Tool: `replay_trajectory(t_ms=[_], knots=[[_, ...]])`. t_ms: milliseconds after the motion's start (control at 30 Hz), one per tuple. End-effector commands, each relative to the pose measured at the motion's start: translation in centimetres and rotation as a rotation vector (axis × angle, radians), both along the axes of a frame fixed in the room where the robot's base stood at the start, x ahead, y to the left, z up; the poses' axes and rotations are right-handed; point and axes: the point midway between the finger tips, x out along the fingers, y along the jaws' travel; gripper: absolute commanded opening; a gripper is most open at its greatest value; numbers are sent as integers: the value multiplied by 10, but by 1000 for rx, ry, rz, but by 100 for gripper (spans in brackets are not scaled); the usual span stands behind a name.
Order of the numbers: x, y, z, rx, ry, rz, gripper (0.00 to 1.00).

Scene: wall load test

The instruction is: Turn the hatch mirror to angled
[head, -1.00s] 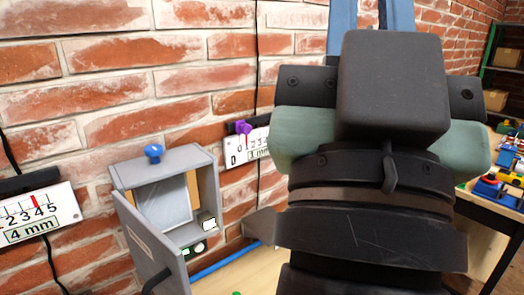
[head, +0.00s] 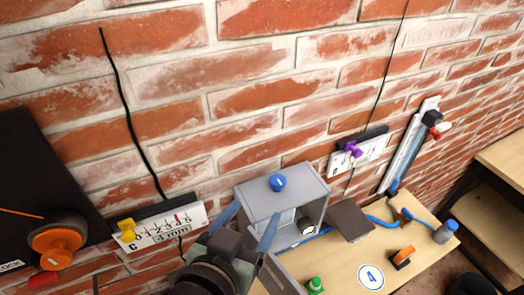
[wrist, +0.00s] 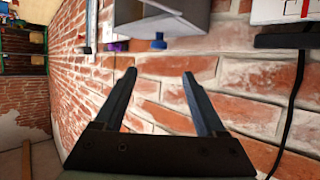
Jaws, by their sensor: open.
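The grey hatch box (head: 307,178) is on the brick wall, with a round blue knob (head: 278,182) on its top and its door (head: 286,280) swung open at the front. Part of the pale mirror (head: 284,224) shows inside; its angle is hard to tell. My gripper (head: 248,223) is open and empty, in front of the box's left side. In the wrist view, the two spread fingers (wrist: 159,76) point toward the blue knob (wrist: 158,42), apart from it, with the box (wrist: 190,14) upside down at the top edge.
A gauge with a yellow slider (head: 127,229) is left of the box, and one with a purple knob (head: 352,148) is right. An orange knob (head: 58,243) is far left. A wooden bench (head: 420,240) holds a green button (head: 315,285), an orange switch (head: 403,257) and a blue-capped item (head: 446,231).

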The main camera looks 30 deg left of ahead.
Motion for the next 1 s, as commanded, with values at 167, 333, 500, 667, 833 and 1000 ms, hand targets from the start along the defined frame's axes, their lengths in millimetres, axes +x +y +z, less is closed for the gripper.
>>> replay_trajectory(t_ms=[167, 333, 500, 667, 833, 1000], knots=[[-2, -1, -6, -12, 14, -4, 73], [4, 1, -11, -7, 9, -9, 73], [12, 2, -14, -7, 7, -13, 73], [17, 2, -16, -7, 8, -10, 73], [21, 3, -18, -4, 9, -2, 73], [32, 4, -24, -6, 9, -6, 73]])
